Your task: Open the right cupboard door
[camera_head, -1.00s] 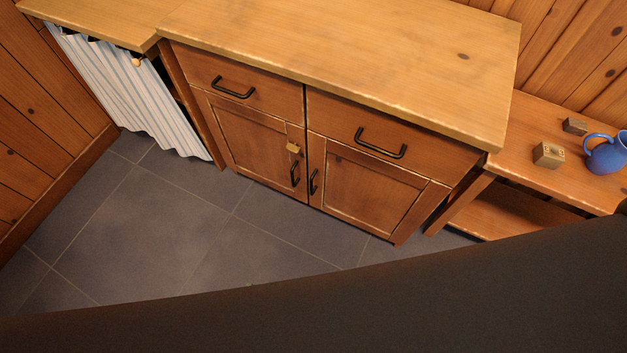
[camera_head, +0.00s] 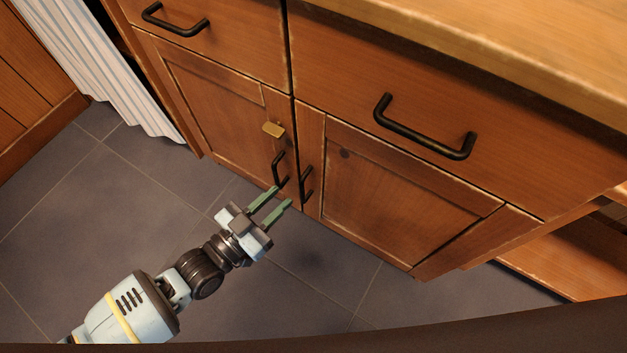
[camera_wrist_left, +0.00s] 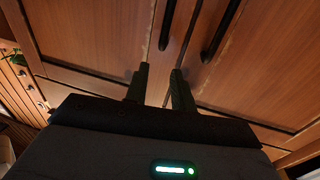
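The right cupboard door (camera_head: 385,195) is a brown framed panel and stands shut. Its black upright handle (camera_head: 306,186) is near the door's left edge; a dark handle also shows in the left wrist view (camera_wrist_left: 220,32). The left cupboard door (camera_head: 215,105) is shut too, with its own black handle (camera_head: 279,168) close by. My left gripper (camera_head: 282,196) is open, its green fingers pointing at the doors just below the two handles. In the left wrist view its fingers (camera_wrist_left: 160,85) are apart with nothing between them. My right gripper is not in view.
Drawers with black handles (camera_head: 423,135) are above the doors, under a wooden worktop (camera_head: 500,40). A striped curtain (camera_head: 105,65) hangs at the left. The grey tiled floor (camera_head: 80,220) is clear.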

